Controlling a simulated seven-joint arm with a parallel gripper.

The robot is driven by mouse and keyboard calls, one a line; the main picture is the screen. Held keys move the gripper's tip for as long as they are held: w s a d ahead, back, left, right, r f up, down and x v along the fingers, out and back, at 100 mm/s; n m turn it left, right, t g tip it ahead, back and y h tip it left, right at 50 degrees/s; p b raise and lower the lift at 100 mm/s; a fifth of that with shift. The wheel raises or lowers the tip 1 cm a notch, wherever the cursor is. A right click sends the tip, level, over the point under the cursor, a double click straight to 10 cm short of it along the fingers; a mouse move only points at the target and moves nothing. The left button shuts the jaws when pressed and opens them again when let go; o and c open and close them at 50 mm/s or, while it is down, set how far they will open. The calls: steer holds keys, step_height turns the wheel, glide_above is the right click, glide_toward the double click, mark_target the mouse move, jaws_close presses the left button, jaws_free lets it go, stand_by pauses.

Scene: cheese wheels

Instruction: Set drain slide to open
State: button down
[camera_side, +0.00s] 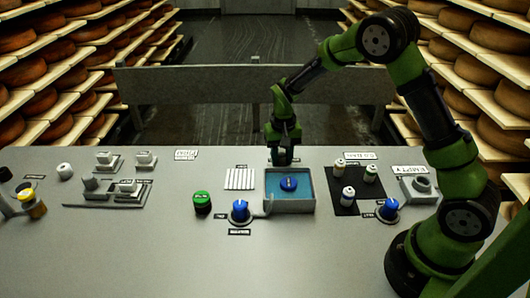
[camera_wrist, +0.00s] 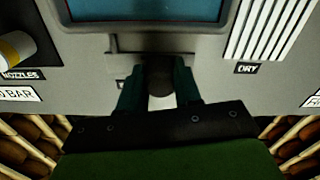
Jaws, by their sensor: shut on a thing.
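The basin (camera_side: 313,207) is a grey box with blue water inside, near the middle of the bench. Its wall and water also show at the top of the wrist view (camera_wrist: 150,40). My gripper (camera_side: 282,158) points down just behind the basin's back wall. How far the slide stands open cannot be told. A small label beside the left finger is partly hidden.
A blue round piece (camera_side: 289,184) sits in the basin. A white ribbed rack (camera_side: 240,179), a green-topped jar (camera_side: 202,202) and a blue knob (camera_side: 240,210) stand left of it. A black mat (camera_side: 345,208) with several small bottles lies to the right. The front bench is clear.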

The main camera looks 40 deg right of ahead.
steer(key=shift+w+a, duration=0.45)
steer(key=shift+w, duration=0.05)
steer(key=c, duration=0.8)
jaws_free()
step_height(320, 180, up, 17)
steer(key=shift+s, duration=0.1)
